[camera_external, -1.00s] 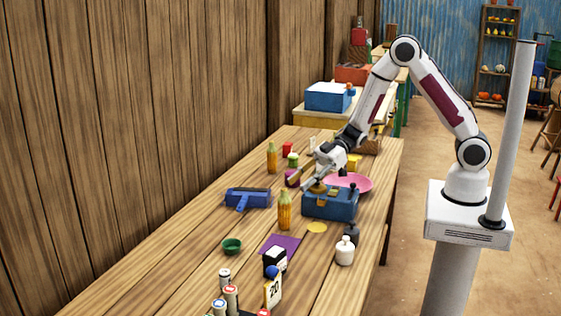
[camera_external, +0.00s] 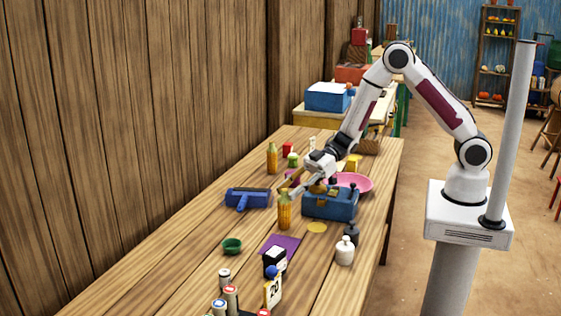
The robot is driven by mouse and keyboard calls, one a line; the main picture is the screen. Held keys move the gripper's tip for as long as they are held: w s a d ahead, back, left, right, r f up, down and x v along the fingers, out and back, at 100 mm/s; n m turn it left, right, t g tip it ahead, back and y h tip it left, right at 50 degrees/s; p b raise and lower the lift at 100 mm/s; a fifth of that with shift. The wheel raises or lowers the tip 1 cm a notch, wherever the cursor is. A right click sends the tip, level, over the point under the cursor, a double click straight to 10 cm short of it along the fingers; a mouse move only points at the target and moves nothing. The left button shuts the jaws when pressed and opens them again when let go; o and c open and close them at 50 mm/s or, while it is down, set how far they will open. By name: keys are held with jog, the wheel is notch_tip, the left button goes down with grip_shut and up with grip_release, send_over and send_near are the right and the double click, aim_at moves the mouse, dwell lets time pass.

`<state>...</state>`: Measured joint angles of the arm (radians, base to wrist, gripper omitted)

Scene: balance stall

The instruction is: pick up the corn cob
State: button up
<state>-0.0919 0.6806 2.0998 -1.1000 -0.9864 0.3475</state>
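Two tall orange-yellow things with narrow tops stand upright on the table, one nearer (camera_external: 285,213) and one farther back (camera_external: 272,158). They are too small for me to tell whether either is the corn cob or a bottle. My gripper (camera_external: 287,189) points down and left, its two fingers spread apart with nothing seen between them. The fingertips are close to the top of the nearer orange thing. I cannot tell whether they touch it.
A blue balance (camera_external: 330,205) with a pink pan (camera_external: 358,182) stands just right of my gripper. A blue tool-like thing (camera_external: 247,198) lies to the left. A green bowl (camera_external: 232,246), purple mat (camera_external: 289,241) and white bottle (camera_external: 345,251) are nearer. Bare tabletop lies at the front left.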

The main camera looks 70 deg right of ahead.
jog(key=shift+x, duration=1.3)
grip_shut()
